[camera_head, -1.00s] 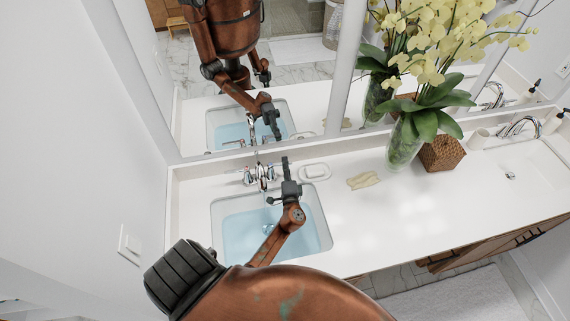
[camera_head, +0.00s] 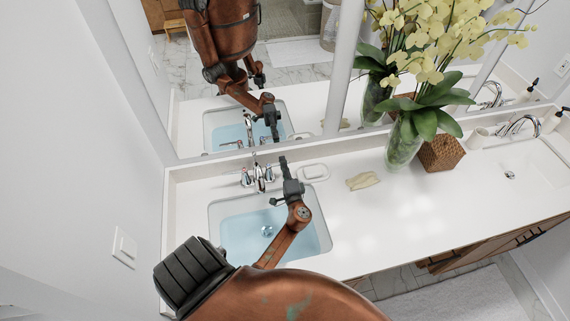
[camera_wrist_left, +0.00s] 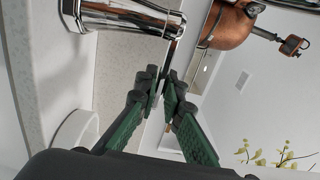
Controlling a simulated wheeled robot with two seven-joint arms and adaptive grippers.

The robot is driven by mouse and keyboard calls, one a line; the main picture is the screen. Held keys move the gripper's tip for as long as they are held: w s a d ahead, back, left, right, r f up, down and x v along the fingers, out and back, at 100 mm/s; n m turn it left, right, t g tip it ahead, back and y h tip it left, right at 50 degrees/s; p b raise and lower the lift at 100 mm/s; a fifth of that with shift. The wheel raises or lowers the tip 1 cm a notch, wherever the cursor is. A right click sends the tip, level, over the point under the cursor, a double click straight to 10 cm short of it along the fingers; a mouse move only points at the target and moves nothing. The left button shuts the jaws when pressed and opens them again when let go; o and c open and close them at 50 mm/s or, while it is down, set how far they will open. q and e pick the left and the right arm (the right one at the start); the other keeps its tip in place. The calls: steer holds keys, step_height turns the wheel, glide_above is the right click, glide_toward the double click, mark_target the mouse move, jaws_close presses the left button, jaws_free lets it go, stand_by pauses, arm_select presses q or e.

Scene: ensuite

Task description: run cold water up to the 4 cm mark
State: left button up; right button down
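The left sink basin (camera_head: 226,242) holds pale blue water, with a round drain (camera_head: 267,231) showing through it. The chrome faucet (camera_head: 259,178) stands behind the basin, with a left handle (camera_head: 247,179) and a right handle (camera_head: 269,173). I see no clear stream and no depth mark. My left gripper (camera_head: 284,165) is just right of the right handle; contact cannot be told. In the left wrist view its green fingers (camera_wrist_left: 165,85) come together at the tips with nothing clearly between them, close to chrome faucet parts (camera_wrist_left: 130,17). My right gripper is outside direct view.
A white soap dish (camera_head: 314,172) and a folded pale cloth (camera_head: 362,181) lie on the counter (camera_head: 400,215). A glass vase (camera_head: 403,148) with yellow orchids and a brown woven box (camera_head: 441,153) stand farther right. A mirror rises behind the counter, a wall at left.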

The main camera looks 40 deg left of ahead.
arm_select(q)
steer(key=o, duration=0.4)
steer(key=shift+c, duration=0.2)
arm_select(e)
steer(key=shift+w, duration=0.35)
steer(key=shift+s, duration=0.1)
arm_select(q)
steer(key=shift+d, duration=0.15)
steer(key=v, duration=0.7)
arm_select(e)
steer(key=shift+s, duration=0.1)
arm_select(q)
steer(key=shift+s+f, duration=0.1)
steer(key=shift+s, duration=0.05)
